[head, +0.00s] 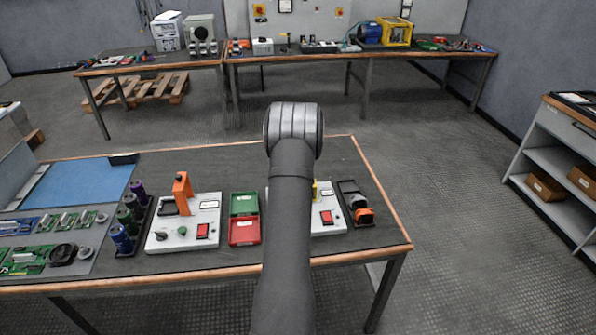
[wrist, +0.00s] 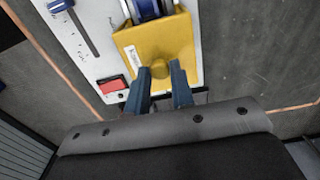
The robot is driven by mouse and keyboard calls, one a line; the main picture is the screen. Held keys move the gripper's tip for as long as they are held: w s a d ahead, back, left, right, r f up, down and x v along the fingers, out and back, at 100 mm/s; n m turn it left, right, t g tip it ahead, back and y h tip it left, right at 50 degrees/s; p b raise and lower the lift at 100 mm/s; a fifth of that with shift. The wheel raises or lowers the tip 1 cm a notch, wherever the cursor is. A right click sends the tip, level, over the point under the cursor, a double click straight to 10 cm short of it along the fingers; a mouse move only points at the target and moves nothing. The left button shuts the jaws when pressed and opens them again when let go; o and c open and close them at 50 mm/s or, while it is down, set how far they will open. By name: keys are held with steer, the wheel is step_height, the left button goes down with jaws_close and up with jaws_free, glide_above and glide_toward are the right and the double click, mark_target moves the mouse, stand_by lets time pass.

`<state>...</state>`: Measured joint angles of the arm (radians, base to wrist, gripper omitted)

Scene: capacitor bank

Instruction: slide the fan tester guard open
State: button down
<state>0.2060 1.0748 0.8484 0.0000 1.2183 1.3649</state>
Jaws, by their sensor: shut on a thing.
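The yellow guard (wrist: 177,38) with a small label sits on a white tester panel (wrist: 102,27) in the wrist view. A round yellow knob (wrist: 160,69) stands out from the guard. My gripper (wrist: 160,82) has its two blue-grey fingers on either side of the knob, shut on it. A blue and dark round part, perhaps the fan, shows past the guard's far edge. In the head view my arm covers most of this panel (head: 331,229); only a sliver of yellow shows beside the arm, and the gripper is hidden.
The panel has a red switch (head: 326,217) and, in the wrist view, a slot with a blue slider (wrist: 60,6). To the left stand a red-green box (head: 244,232) and another white panel (head: 160,241) with an orange handle (head: 182,186). A black tray (head: 362,220) stands right.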

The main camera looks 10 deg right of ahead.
steer(key=shift+d, duration=1.15)
steer(key=c, duration=1.4)
jaws_free()
steer(key=shift+d, duration=0.1)
steer(key=shift+c, duration=0.2)
step_height(320, 180, up, 7)
steer(key=shift+o, duration=0.4)
